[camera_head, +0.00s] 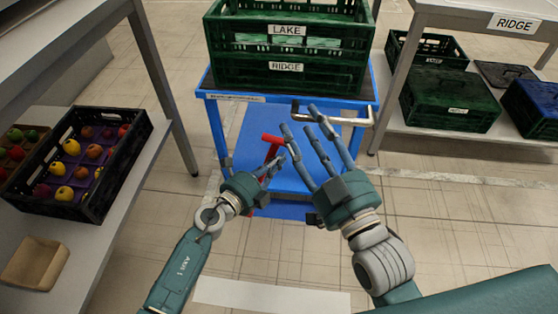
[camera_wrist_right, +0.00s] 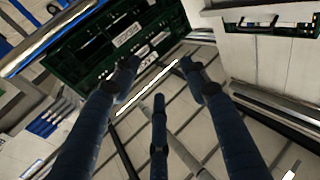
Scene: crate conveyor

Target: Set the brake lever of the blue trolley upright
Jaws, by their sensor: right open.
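The blue trolley (camera_head: 213,134) stands ahead of me and carries stacked green crates. Its red brake lever (camera_head: 271,139) rises at the front, leaning slightly, with a red crosspiece on top. My left gripper (camera_head: 281,163) is at the lever's right side and partly hides its stem; whether its fingers touch or close on the lever is unclear. My right gripper (camera_head: 316,118) is open and empty in front of the trolley's chrome push handle (camera_head: 351,120). In the right wrist view, the open right fingers (camera_wrist_right: 158,75) spread with nothing between them, and the handle (camera_wrist_right: 62,35) shows at upper left.
Green crates (camera_head: 288,75) labelled LAKE and RIDGE sit on the trolley. A black fruit crate (camera_head: 128,160) and a tan box (camera_head: 35,262) are on the left table. More crates (camera_head: 447,114) sit on the right shelf.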

